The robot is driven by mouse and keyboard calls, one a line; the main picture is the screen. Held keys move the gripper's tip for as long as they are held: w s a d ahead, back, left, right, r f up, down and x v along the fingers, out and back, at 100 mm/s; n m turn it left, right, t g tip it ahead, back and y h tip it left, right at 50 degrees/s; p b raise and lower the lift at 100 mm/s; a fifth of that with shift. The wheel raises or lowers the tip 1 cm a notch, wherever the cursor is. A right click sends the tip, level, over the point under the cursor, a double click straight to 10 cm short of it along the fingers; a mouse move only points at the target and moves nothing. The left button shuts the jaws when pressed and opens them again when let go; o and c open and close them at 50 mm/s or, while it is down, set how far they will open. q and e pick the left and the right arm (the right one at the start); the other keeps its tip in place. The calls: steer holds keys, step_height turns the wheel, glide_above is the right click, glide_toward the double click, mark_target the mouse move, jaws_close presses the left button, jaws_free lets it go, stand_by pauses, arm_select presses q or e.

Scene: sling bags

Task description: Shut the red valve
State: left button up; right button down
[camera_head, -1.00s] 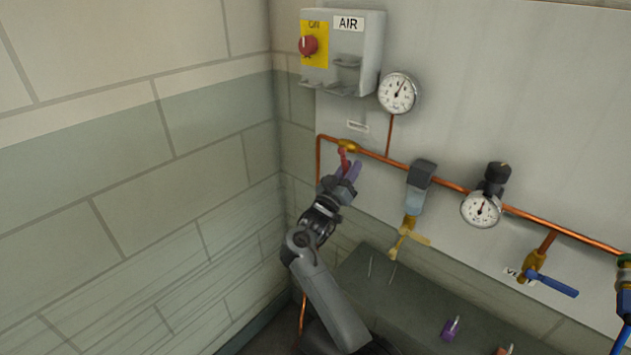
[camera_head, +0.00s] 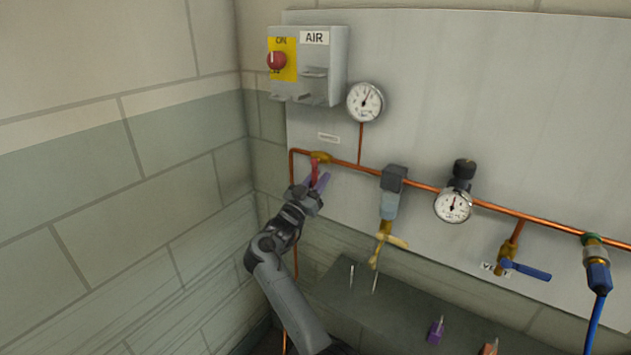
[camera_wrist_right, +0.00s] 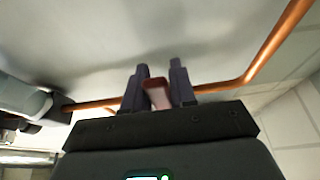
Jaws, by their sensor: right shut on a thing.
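The red valve handle (camera_head: 314,172) hangs down from a brass valve body (camera_head: 320,157) near the left end of the copper pipe. It points roughly across the pipe. My right gripper (camera_head: 317,181) reaches up from below with its fingers around the handle. In the right wrist view the red handle (camera_wrist_right: 157,95) sits between the two dark fingers of my right gripper (camera_wrist_right: 158,82), which is shut on it. The brass body is hidden from the wrist view. My left gripper is in neither view.
A grey AIR box (camera_head: 315,75) with a red knob (camera_head: 277,60) is above. A gauge (camera_head: 365,102), a filter (camera_head: 390,195), a regulator gauge (camera_head: 453,205) and a blue-handled valve (camera_head: 525,270) are to the right. A brick wall (camera_head: 120,200) is close on the left.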

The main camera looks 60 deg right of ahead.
steer(key=c, duration=1.2)
jaws_free()
steer(key=shift+o, duration=1)
steer(key=shift+w+a, duration=0.1)
steer(key=shift+a, duration=0.05)
steer(key=v, duration=1)
steer(key=shift+a+f+p, duration=0.15)
steer(key=shift+a+p, duration=0.1)
steer(key=shift+p, duration=0.05)
